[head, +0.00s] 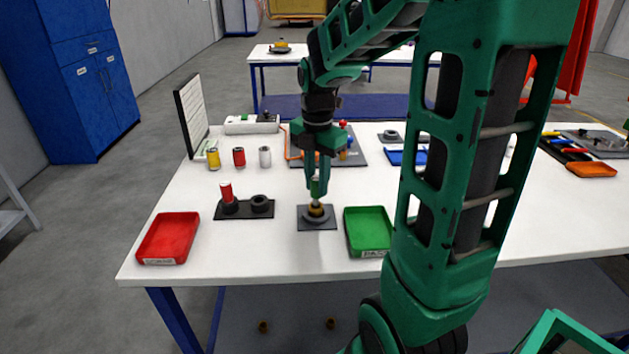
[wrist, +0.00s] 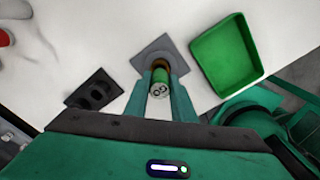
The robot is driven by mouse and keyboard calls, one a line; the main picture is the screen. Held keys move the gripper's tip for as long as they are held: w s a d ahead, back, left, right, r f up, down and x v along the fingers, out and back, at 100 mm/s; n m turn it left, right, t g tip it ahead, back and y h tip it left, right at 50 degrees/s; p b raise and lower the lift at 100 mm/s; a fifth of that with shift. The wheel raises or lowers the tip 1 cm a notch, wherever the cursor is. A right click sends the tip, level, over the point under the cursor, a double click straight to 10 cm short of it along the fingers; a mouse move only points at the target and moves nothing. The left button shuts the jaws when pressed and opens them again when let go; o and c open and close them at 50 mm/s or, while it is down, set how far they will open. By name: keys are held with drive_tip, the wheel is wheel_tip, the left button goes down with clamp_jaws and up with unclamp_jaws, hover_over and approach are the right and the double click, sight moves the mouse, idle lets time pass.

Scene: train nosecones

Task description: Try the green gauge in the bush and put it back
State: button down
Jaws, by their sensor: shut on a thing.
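My gripper (head: 315,188) is shut on the green gauge (head: 315,186), a short cylinder held upright over the bush. The brass bush (head: 316,210) sits on a dark square base plate (head: 317,225). The gauge's lower end meets the bush; I cannot tell how deep it is in. A black two-socket stand (head: 262,213) is just left of the base. The red gauge (head: 226,191) stands in its left socket; the right socket is empty.
A red tray (head: 168,238) lies at the table's left front, and a green tray (head: 368,231) is close right of the bush. Bare white table lies between stand and red tray.

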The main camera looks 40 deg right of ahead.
drive_tip(key=shift+f, duration=1.45)
idle(3.7)
drive_tip(key=shift+r, duration=0.1)
idle(0.8)
drive_tip(key=shift+r, duration=3.65)
